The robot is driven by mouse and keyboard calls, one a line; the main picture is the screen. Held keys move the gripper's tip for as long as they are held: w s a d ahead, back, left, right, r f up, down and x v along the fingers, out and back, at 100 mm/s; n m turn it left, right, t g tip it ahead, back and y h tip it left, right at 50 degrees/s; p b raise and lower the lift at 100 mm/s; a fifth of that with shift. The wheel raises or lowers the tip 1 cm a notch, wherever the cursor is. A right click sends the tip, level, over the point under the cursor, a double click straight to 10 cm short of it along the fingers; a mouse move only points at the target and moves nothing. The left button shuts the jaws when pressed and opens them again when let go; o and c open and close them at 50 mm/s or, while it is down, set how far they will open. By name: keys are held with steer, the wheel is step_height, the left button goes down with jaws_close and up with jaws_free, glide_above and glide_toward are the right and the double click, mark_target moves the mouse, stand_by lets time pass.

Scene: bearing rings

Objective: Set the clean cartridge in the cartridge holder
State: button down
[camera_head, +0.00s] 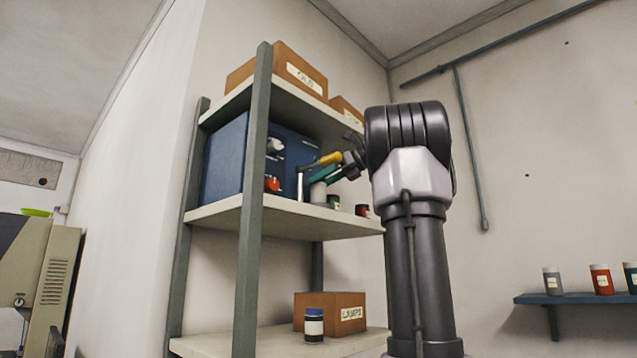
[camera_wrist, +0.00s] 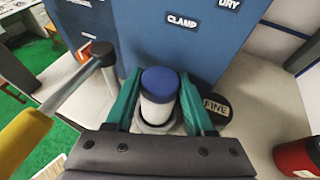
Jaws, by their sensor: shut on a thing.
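My gripper (camera_wrist: 160,80) has its two teal fingers shut on a white cartridge with a blue top (camera_wrist: 157,97), one finger on each side. The cartridge looks upright, in front of the blue machine (camera_wrist: 190,45) marked CLAMP and DRY. A grey round rim (camera_wrist: 158,128) shows at its base; I cannot tell whether this is the cartridge holder or whether the cartridge rests in it. In the head view my gripper (camera_head: 328,174) reaches onto the middle shelf, and the pale cartridge (camera_head: 318,191) shows below it, partly hidden.
A lever with a yellow grip (camera_wrist: 22,138) stands close on the left. A dark round piece marked FINE (camera_wrist: 217,107) is just right of the fingers. A red can (camera_wrist: 297,157) stands further right. A shelf post (camera_head: 252,200) rises in front of the machine.

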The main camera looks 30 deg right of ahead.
steer(key=shift+f, duration=0.35)
steer(key=c, duration=0.5)
jaws_free()
steer(key=shift+c, duration=0.2)
steer(key=shift+d, duration=0.1)
steer(key=v, duration=1.1)
